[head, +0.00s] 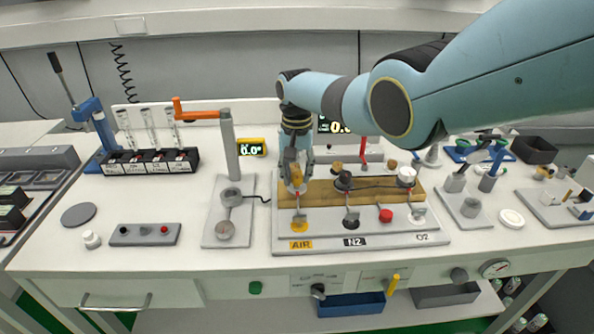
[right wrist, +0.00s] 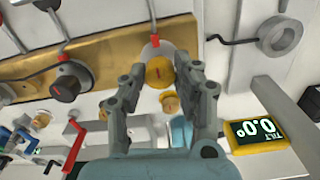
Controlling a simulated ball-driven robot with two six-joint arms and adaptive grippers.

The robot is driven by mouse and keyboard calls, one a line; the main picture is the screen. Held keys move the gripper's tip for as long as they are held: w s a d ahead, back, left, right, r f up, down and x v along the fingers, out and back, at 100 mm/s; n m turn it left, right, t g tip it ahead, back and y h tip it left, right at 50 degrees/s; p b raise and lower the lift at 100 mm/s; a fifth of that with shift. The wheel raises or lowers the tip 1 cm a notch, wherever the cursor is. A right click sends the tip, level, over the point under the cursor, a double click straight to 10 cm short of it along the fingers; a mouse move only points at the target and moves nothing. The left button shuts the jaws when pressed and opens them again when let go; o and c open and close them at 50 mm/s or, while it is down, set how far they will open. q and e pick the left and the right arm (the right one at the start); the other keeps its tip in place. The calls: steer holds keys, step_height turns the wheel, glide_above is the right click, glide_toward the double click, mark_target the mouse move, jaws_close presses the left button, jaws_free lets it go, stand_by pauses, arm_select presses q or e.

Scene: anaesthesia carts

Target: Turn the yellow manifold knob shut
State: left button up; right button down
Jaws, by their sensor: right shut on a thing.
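The yellow manifold knob (right wrist: 159,72) sits on the brass manifold bar (head: 325,195), above the AIR label (head: 301,245). A short red mark shows on its face in the right wrist view. My right gripper (head: 296,187) comes down from above and is shut on the yellow knob, with one finger on each side of it. In the head view the fingers hide most of the knob. A black knob (head: 344,181) and a white knob (head: 406,176) stand further right on the bar. My left gripper is not in view.
A grey post with an orange lever (head: 195,114) stands left of the manifold, near a yellow display (head: 251,147). A red handle (head: 363,149) stands behind the bar.

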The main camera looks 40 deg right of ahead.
mark_target(297, 175)
steer(key=shift+m, duration=0.5)
steer(key=c, duration=1)
jaws_free()
step_height(297, 175, up, 12)
steer(key=shift+r, duration=0.1)
